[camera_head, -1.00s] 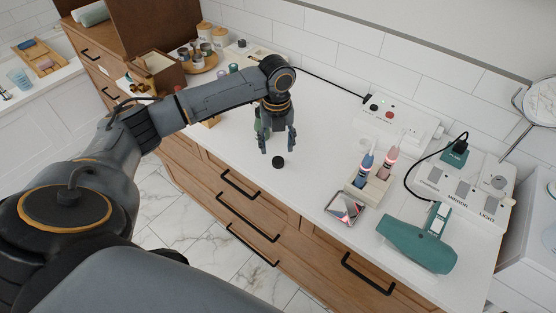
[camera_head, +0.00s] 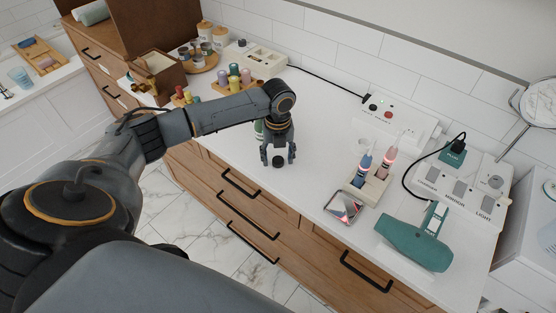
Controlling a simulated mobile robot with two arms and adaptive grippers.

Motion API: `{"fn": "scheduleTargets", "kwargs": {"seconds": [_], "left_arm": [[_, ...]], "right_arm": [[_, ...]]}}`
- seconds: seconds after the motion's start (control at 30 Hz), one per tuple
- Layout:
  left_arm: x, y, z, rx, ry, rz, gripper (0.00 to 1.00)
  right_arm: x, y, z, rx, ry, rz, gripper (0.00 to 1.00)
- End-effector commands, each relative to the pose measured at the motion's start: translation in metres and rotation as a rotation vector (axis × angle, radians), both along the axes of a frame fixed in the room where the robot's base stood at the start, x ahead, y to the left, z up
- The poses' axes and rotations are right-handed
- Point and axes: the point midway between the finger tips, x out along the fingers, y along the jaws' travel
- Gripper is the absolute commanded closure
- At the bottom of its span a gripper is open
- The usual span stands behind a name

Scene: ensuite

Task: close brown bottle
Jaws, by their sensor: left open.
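My left gripper (camera_head: 278,159) points down over the white counter, its fingers open on either side of a small dark round cap (camera_head: 278,162). The cap shows between the fingertips; I cannot tell whether they touch it. A green bottle-like thing (camera_head: 258,130) shows partly behind the gripper's left side. No brown bottle can be made out for certain; my arm hides part of the counter behind it. My right gripper is not in view.
Several colored bottles (camera_head: 234,76) stand in a rack behind my arm. The counter (camera_head: 318,135) right of the gripper is clear.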

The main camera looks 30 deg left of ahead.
Motion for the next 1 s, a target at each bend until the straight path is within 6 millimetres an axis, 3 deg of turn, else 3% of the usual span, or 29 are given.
{"fn": "scheduleTargets", "kwargs": {"seconds": [0.07, 0.27, 0.73, 0.87, 1.0], "left_arm": [[0.0, 0.0, 0.0, 0.0, 0.0, 0.0, 0.43], [0.0, 0.0, 0.001, 0.0, 0.0, 0.0, 0.79], [0.001, 0.0, 0.005, 0.0, -0.003, 0.001, 0.8], [0.001, 0.0, 0.015, 0.0, -0.003, 0.0, 0.8], [-0.002, -0.006, 0.039, -0.003, -0.005, -0.004, 0.8]], "right_arm": [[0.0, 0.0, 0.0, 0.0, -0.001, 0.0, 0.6], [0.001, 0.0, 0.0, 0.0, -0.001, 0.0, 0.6], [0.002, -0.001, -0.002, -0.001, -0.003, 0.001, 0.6], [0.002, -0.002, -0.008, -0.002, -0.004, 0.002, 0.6], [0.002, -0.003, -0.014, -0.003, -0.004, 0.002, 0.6]]}}
